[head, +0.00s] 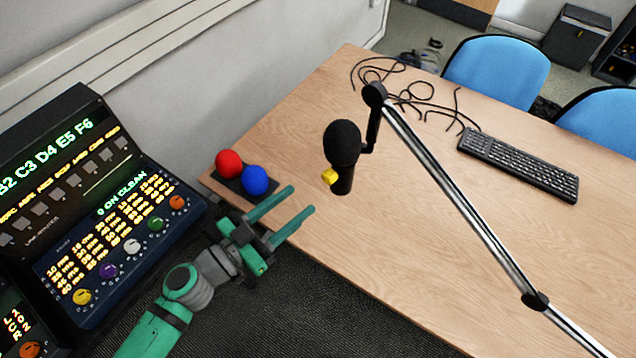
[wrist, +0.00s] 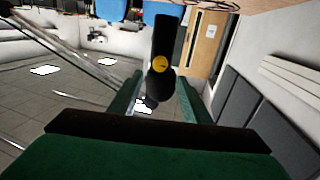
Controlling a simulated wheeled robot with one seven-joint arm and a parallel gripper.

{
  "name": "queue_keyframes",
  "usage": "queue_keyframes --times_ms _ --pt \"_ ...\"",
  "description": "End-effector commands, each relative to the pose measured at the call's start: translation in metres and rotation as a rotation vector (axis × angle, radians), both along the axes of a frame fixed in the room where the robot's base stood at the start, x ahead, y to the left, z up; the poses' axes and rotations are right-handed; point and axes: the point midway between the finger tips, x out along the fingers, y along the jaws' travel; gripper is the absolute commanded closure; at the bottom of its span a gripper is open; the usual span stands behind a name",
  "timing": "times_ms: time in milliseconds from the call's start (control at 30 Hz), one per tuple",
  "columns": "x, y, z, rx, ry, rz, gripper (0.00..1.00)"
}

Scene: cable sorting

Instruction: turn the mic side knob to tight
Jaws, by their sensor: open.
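The microphone (head: 343,147) is black with a foam top and hangs on a boom arm (head: 450,200) over the wooden table. Its yellow side knob (head: 329,177) sits on the lower left of the body. In the wrist view the microphone (wrist: 163,50) appears upside down, with the yellow knob (wrist: 160,64) facing the camera and a dark mark on it too small to read. My green gripper (head: 292,212) is open and empty, to the lower left of the knob and apart from it. In the wrist view the fingers (wrist: 158,90) stand either side of the microphone's line.
A red ball (head: 229,163) and a blue ball (head: 255,180) sit on a dark base at the table's left corner, close to my gripper. A control console (head: 100,225) stands at left. A keyboard (head: 518,164) and loose cables (head: 415,95) lie farther back. The table's front middle is clear.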

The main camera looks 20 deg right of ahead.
Motion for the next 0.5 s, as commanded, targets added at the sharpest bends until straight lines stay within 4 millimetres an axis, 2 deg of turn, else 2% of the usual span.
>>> queue_keyframes --times_ms 200,500 --pt "0.016 -0.038 0.000 -0.002 0.000 -0.004 0.56" --pt "0.031 -0.066 0.000 0.000 0.000 -0.001 0.56"
